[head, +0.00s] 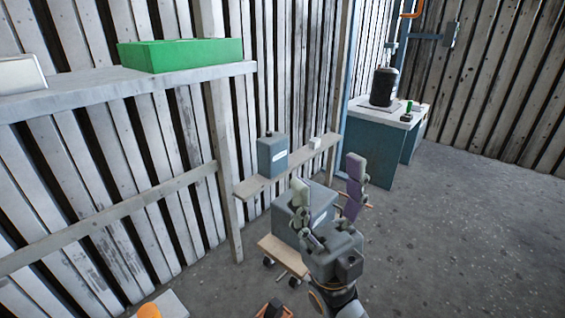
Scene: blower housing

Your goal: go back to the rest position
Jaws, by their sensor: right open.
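My right gripper (328,180) is in the lower middle of the head view, fingers pointing up and spread apart. Nothing shows between its fingers. Behind it is a blue-grey box (285,222) with a pale label, on a low wooden cart (268,245) with dark casters. The gripper hides part of the box and cart; I cannot tell whether it touches them. My left gripper is not in view.
A green bin (180,54) sits on a higher shelf (100,92). A blue-sided bench (372,150) holds a black cylinder (383,87). The concrete floor (460,230) at right is clear.

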